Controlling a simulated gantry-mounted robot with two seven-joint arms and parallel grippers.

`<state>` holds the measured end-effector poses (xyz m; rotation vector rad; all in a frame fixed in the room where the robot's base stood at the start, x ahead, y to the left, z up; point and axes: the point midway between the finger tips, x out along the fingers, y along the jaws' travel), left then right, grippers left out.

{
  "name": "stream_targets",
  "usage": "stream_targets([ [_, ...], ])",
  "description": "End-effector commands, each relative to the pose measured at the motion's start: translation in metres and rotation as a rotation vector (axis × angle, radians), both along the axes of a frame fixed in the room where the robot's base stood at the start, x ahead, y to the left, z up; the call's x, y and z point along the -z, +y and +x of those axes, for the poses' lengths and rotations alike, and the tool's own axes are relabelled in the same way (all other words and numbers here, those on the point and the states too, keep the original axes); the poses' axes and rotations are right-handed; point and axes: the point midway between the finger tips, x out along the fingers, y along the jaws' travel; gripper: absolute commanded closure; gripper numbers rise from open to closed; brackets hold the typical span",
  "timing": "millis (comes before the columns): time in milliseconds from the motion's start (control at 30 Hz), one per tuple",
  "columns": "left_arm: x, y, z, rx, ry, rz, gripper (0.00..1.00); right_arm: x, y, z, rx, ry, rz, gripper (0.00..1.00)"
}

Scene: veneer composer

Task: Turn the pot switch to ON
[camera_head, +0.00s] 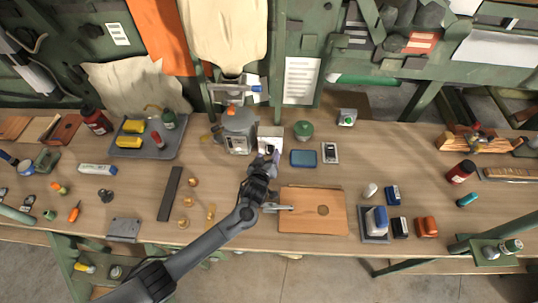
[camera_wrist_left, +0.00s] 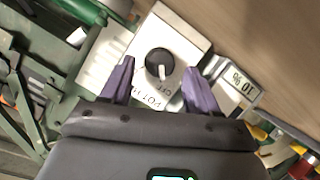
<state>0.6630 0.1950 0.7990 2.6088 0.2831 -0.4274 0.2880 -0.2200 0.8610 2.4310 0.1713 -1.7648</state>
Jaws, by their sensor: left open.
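The pot switch is a white box with a round black knob (camera_wrist_left: 159,64) in the left wrist view. The knob's white pointer faces the OFF lettering, and partly hidden POT lettering lies beside it. In the head view the white switch box (camera_head: 271,132) sits just right of a grey metal pot (camera_head: 239,124) with an orange top. My left gripper (camera_head: 270,152) is at the front edge of the box. In the left wrist view its two purple fingers (camera_wrist_left: 158,80) are apart, one on each side of the knob, with nothing seen between them but the switch. My right gripper is out of view.
A green round-topped item (camera_head: 303,130), a blue tray (camera_head: 303,158) and a small meter (camera_head: 330,153) stand to the right. A wooden board (camera_head: 300,222) lies in front. A grey tray (camera_head: 154,150) with yellow and red items is at left.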

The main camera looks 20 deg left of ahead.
Motion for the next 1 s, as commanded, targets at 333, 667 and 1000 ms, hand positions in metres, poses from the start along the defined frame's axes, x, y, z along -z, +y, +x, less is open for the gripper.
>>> stream_targets([
  [333,0.008,0.003,0.022,0.002,0.000,0.002,0.40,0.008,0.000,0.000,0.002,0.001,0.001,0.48],
  [667,0.008,0.003,0.022,0.001,0.000,0.001,0.50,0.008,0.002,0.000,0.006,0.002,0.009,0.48],
  [1000,0.008,0.003,0.022,0.001,0.000,0.001,0.96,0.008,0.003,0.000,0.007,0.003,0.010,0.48],
])
